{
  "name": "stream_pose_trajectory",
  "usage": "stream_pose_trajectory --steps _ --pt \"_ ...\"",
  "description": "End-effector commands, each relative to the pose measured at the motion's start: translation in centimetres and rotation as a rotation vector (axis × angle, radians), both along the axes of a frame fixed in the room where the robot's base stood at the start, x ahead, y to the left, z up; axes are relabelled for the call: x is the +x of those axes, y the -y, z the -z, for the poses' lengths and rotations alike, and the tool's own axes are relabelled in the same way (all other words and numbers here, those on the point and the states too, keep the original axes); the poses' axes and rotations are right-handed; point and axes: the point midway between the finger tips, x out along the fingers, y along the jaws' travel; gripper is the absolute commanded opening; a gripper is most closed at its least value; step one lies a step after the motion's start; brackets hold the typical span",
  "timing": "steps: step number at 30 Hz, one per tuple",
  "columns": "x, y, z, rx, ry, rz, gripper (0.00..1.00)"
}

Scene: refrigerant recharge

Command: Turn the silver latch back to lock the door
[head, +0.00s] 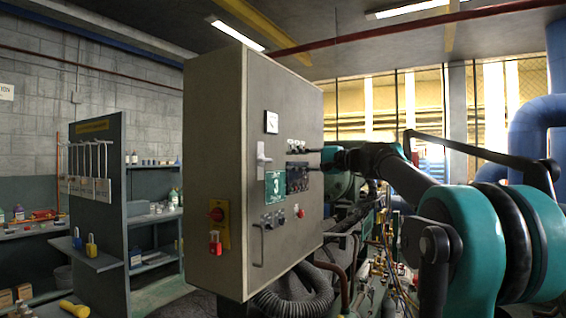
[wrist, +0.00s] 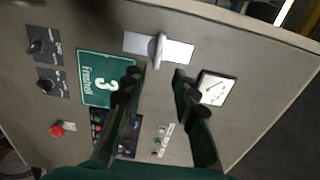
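The silver latch (head: 262,157) is on the front of the grey cabinet door (head: 285,225), which looks flush with the cabinet. In the wrist view the latch (wrist: 158,48) has a pale plate with a rounded handle lying across it. My gripper (head: 304,160) is in front of the door, to the right of the latch. In the wrist view my gripper (wrist: 157,75) is open, its two dark fingers apart with nothing between them. The latch handle shows just beyond the gap between the fingertips, and contact is not visible.
A green "3" plate (wrist: 106,78), a gauge (wrist: 214,88) and a red button (wrist: 57,129) are close by on the door. A red padlock (head: 215,243) hangs at the rotary switch on the cabinet side. Hoses and pipes (head: 385,265) crowd the right, below my arm.

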Motion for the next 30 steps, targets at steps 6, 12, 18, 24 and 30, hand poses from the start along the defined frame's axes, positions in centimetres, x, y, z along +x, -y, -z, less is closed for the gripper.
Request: stream_pose_trajectory --steps 6,12,18,24,30 --pt "1.0 -2.0 0.1 -0.001 0.000 -0.003 0.28" --pt "2.1 -3.8 0.1 -0.002 0.000 -0.003 0.28" --pt "3.2 -5.7 0.1 -0.002 0.000 -0.003 0.28" --pt "4.3 -7.6 0.1 -0.002 0.000 -0.003 0.28" --pt "4.4 -7.6 0.1 -0.002 0.000 -0.001 0.07"
